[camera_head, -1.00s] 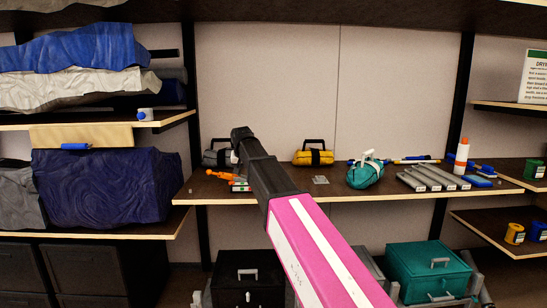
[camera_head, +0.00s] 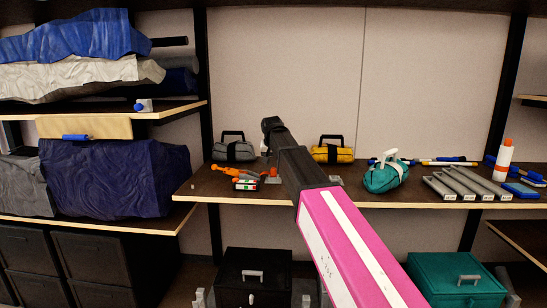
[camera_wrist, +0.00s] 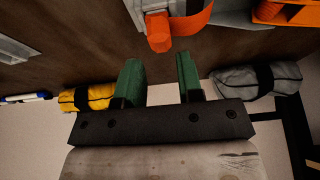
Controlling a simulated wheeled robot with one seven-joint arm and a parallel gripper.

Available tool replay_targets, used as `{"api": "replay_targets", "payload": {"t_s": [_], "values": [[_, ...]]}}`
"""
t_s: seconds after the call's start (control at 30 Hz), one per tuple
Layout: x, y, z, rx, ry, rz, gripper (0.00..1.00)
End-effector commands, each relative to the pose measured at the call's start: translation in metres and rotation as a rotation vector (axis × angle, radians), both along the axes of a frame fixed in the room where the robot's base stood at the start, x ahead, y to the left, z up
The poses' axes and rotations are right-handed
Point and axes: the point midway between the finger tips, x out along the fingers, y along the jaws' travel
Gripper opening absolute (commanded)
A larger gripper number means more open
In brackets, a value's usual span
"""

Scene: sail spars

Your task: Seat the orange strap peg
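My gripper (camera_wrist: 159,80) is open in the wrist view, with two green fingers apart and nothing between them. An orange peg (camera_wrist: 158,42) with an orange strap (camera_wrist: 193,20) beside it shows just beyond the fingertips, at a grey fixture. The peg does not touch the fingers; how far it is seated I cannot tell. In the head view a small orange piece on a grey base (camera_head: 272,176), likely the same one, stands on the shelf beside my arm. My fingers are not clear there, as the arm covers part of that spot.
A grey bag (camera_head: 234,149) and a yellow bag (camera_head: 333,150) stand at the back of the shelf (camera_head: 225,190). An orange tool (camera_head: 243,172) lies left of the peg. A teal bag (camera_head: 384,176) and several grey bars (camera_head: 467,184) are to the right.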

Motion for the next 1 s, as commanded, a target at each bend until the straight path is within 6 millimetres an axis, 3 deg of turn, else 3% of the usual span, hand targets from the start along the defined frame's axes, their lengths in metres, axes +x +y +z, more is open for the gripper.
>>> {"api": "replay_targets", "payload": {"t_s": [0.3,0.5,0.6,1.0], "values": [[0.016,-0.001,-0.036,0.000,0.001,0.000,0.34],[0.020,-0.001,-0.046,0.000,0.000,0.000,0.34],[0.019,-0.001,-0.045,0.000,0.000,0.000,0.03],[0.019,-0.001,-0.030,0.000,-0.001,0.000,0.04]]}}
